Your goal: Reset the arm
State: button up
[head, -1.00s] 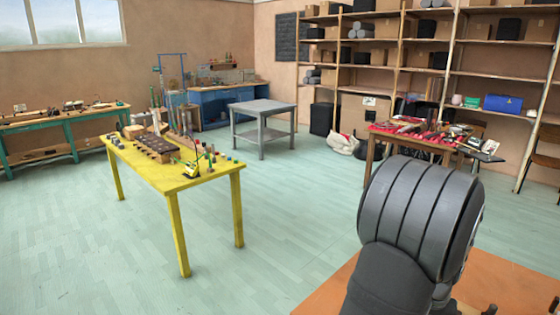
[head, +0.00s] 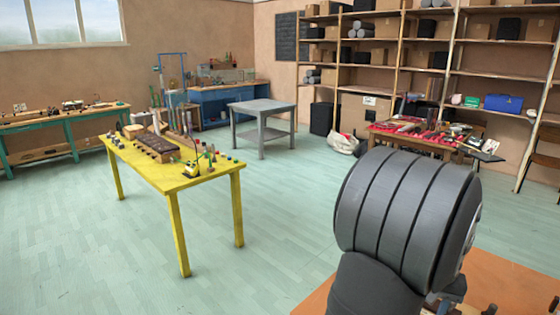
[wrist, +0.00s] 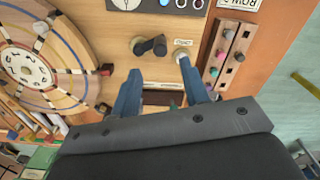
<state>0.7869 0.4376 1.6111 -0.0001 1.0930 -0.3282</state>
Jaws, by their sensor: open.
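My gripper (wrist: 159,68) shows in the wrist view with its two blue fingers apart and nothing held between them. It is over a wooden panel (wrist: 165,75). A dark double-ended knob (wrist: 150,46) on the panel lies just beyond the fingertips. A small pale round knob (wrist: 181,55) shows close to the right fingertip; I cannot tell whether they touch. In the head view my dark arm covers the lower right, and the gripper is hidden there.
In the wrist view, a round numbered board (wrist: 35,68) is at left and a wooden block with coloured pegs (wrist: 228,52) at right. In the head view, an orange table (head: 515,285) is under my arm; a yellow table (head: 190,183) stands left, with open floor (head: 290,210) between.

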notch_tip(320, 180, up, 9)
notch_tip(320, 180, down, 18)
jog(key=shift+r, duration=0.2)
jog(key=shift+w+d+r+m, duration=0.1)
jog(key=shift+w+r+m, duration=0.2)
jog(key=shift+m, duration=0.5)
jog(key=m, duration=0.1)
jog(key=w+m, duration=0.1)
jog(key=m, duration=0.1)
jog(key=d+m, duration=0.1)
jog(key=shift+w+m, duration=0.3)
jog(key=m, duration=0.1)
jog(key=d+m, duration=0.1)
jog(key=m, duration=0.1)
jog(key=w+m, duration=0.1)
jog(key=shift+d+m, duration=0.25)
jog(key=shift+m, duration=0.05)
jog(key=shift+w+d+r+m, duration=0.1)
jog(key=shift+d+m, duration=0.15)
jog(key=shift+m, duration=0.45)
jog(key=shift+r, duration=2.25)
